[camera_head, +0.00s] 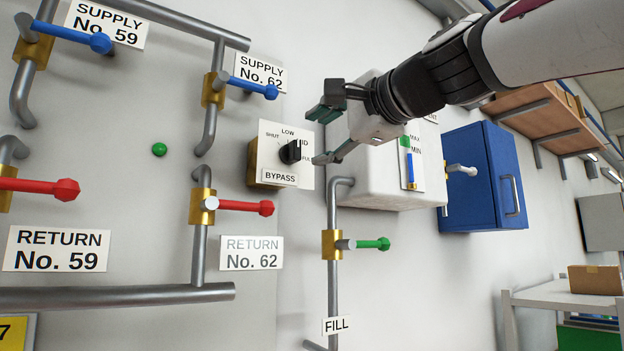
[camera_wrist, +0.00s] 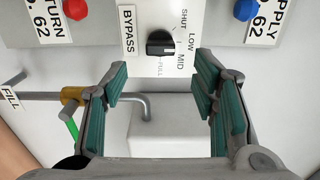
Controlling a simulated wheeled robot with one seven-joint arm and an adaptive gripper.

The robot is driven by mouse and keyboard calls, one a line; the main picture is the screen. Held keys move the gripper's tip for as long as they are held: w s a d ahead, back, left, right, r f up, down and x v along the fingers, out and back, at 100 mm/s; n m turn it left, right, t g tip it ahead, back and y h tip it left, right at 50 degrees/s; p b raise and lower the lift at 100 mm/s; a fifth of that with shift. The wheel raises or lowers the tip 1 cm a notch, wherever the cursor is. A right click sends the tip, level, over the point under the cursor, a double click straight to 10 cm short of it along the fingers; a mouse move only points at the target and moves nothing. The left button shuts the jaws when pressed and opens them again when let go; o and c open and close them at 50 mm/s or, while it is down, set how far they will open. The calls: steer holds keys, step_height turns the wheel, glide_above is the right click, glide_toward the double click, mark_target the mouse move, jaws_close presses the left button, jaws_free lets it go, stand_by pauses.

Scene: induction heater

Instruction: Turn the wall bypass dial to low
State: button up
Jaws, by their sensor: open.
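The bypass dial (camera_head: 290,152) is a black knob on a white plate fixed to a brass-coloured box on the wall. LOW is printed at the top of its plate, SHUT at the left, and MID at the right, partly covered by the knob. I cannot tell its exact setting. My gripper (camera_head: 325,135) is open and empty, just right of the dial in the head view. In the wrist view the dial (camera_wrist: 160,44) shows beyond and between the open green-padded fingers (camera_wrist: 160,78), apart from them.
A white tank (camera_head: 385,165) with a MAX/MIN gauge sits close behind my gripper. Red return handles (camera_head: 245,207), blue supply handles (camera_head: 252,87) and a green fill handle (camera_head: 372,244) jut from pipes around the dial. A blue cabinet (camera_head: 480,180) hangs at right.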

steer(key=v, duration=0.4)
steer(key=shift+f, duration=0.15)
stand_by(0.4)
steer(key=s+d+f+n+g+h, duration=0.3)
steer(key=s+d+f, duration=0.2)
steer(key=f, duration=1.1)
steer(key=s+d+f+n+g+h, duration=0.3)
steer(key=s+f, duration=0.5)
steer(key=f, duration=0.8)
steer(key=s+d+f+n+g+h, duration=0.4)
steer(key=s+d+f+n, duration=0.1)
steer(key=f, duration=1.2)
steer(key=shift+s+d, duration=0.9)
steer(key=shift+d, duration=0.35)
